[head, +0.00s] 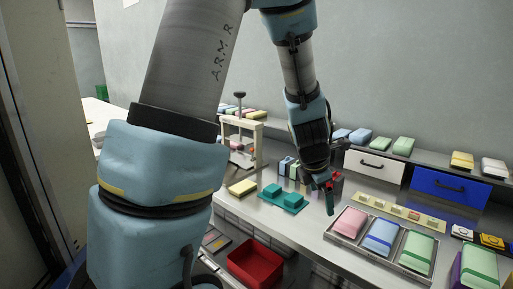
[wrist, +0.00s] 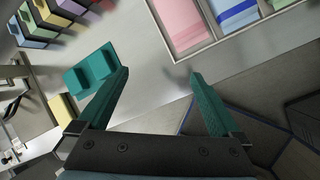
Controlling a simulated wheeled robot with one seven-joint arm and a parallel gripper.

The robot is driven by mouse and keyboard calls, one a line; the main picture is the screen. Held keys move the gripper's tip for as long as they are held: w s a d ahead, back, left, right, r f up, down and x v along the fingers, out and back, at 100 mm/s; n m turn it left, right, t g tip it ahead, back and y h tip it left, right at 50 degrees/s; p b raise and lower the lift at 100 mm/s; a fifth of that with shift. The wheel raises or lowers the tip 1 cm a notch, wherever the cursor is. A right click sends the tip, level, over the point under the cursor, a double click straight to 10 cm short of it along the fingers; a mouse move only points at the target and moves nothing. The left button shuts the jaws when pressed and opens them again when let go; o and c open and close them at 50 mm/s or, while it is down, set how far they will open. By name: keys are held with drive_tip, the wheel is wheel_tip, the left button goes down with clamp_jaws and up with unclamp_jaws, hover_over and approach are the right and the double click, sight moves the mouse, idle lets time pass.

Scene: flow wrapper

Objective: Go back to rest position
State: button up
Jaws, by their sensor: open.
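My gripper (head: 329,199) hangs from my arm above the front part of the steel work table (head: 310,228). In the wrist view my gripper (wrist: 155,90) has its two green fingers spread wide apart with nothing between them. Past the fingers lie the bare table and its front edge. A teal block fixture (head: 283,197) lies on the table to the left of the gripper. It also shows in the wrist view (wrist: 90,70), near the left finger.
A tray (head: 333,236) with pink, blue and green packs stands right of the gripper. A red bin (head: 254,266) sits low in front. A white drawer (head: 374,169) and a blue drawer (head: 449,187) are at the back. A cream frame press (head: 241,140) stands at back left.

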drive_tip(key=s+a+m+g+y, duration=0.1)
drive_tip(key=s+a+m, duration=0.2)
drive_tip(key=a+m, duration=0.8)
drive_tip(key=s+a+r+m+g+y, duration=0.1)
drive_tip(key=s+a+m, duration=0.3)
drive_tip(key=a+m, duration=0.6)
drive_tip(key=a+y, duration=0.1)
drive_tip(key=a, duration=0.3)
drive_tip(key=shift+s+m, duration=0.15)
drive_tip(key=shift+m, duration=0.25)
